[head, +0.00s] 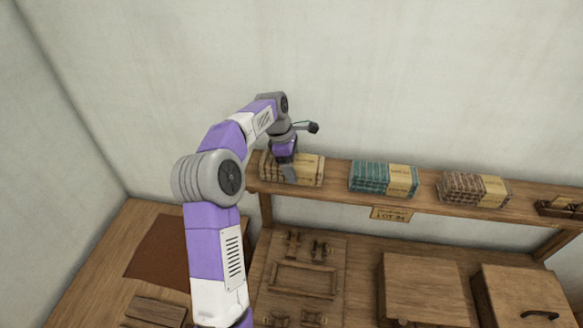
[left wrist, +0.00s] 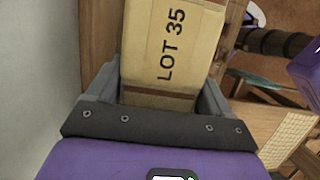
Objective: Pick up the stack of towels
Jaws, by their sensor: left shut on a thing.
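A cream striped towel stack (head: 310,172) lies at the left end of the wooden shelf. Its paper band reads "LOT 35" in the left wrist view (left wrist: 172,45). My left gripper (head: 288,173) reaches down over the stack's left part. In the left wrist view the gripper's fingers (left wrist: 160,92) are on both sides of the stack, shut on it. The stack still appears to be at shelf level. A teal stack (head: 370,177) and a brown checked stack (head: 460,187) lie farther right on the shelf. My right gripper is not in view.
The shelf (head: 335,184) runs along the pale wall and carries a lot tag (head: 391,214). A small dark tray (head: 558,208) is at its right end. Below stand a wooden frame panel (head: 303,280) and wooden boxes (head: 425,285). The space above the shelf is clear.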

